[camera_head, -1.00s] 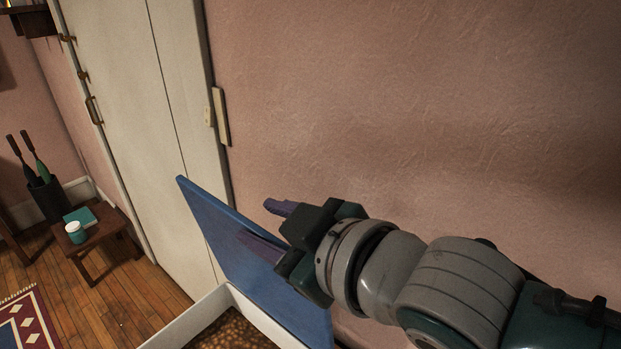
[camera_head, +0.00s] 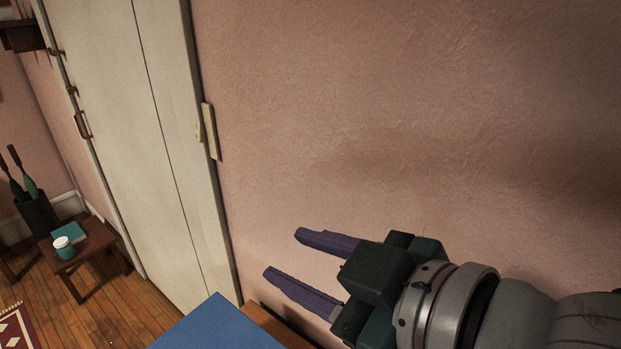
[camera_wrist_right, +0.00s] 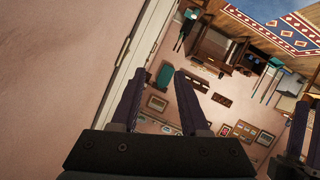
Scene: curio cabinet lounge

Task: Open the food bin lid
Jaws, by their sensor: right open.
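The blue food bin lid (camera_head: 217,328) shows only in part at the bottom edge of the head view. Its visible face looks low and flat, with a corner pointing to the wall. The bin body and its contents are out of view, so I cannot tell how far the lid is open. My right gripper (camera_head: 282,254) is open and empty, above and to the right of the lid and clear of it, in front of the pink wall. Its two purple fingers show apart in the right wrist view (camera_wrist_right: 158,74).
The pink wall (camera_head: 400,120) is close behind the gripper. A small wooden stool (camera_head: 92,242) holds a jar (camera_head: 64,247) and a teal book (camera_head: 69,232).

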